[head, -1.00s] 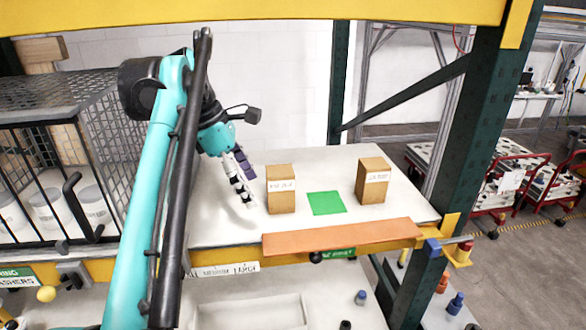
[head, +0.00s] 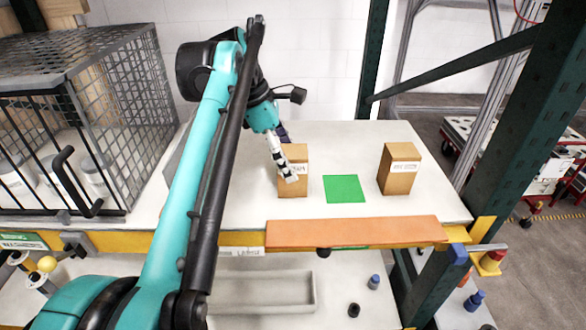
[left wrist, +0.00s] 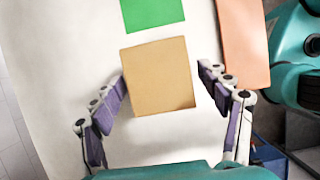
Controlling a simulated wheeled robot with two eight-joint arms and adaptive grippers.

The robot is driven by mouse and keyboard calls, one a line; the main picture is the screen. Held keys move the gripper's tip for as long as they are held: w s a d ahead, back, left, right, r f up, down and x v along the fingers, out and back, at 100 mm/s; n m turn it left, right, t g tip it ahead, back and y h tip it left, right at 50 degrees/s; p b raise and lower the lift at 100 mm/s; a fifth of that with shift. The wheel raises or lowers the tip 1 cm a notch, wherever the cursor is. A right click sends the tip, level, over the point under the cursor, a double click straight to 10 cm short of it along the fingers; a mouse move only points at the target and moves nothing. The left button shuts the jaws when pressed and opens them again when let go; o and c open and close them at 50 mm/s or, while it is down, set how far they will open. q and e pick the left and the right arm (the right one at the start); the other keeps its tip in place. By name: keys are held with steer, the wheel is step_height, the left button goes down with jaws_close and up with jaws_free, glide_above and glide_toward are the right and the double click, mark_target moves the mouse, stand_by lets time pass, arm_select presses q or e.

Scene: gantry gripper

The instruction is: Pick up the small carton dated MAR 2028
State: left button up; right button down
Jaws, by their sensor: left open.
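Two small brown cartons stand upright on the white shelf top in the head view. The left carton (head: 298,189) has a white label, partly covered by a finger of my left gripper (head: 287,160). The right carton (head: 399,179) has a white label with print too small to read. I cannot tell which is dated MAR 2028. My left gripper is open, with one finger in front of the left carton and the other partly hidden behind it. In the left wrist view, a carton (left wrist: 158,78) lies between the spread fingers (left wrist: 164,82). My right gripper is not seen.
A green square (head: 344,189) lies between the cartons. An orange strip (head: 352,232) runs along the shelf's front edge. A wire cage (head: 120,85) stands at the left. A dark green post (head: 505,130) rises at the right. The shelf behind the cartons is clear.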

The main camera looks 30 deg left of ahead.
arm_select(q)
steer(key=shift+w+d+f, duration=0.15)
steer(key=shift+d+f, duration=0.05)
steer(key=shift+f, duration=0.5)
steer(key=shift+d+f, duration=0.2)
steer(key=shift+f, duration=0.3)
steer(key=c, duration=1.5)
steer(key=shift+r, duration=0.15)
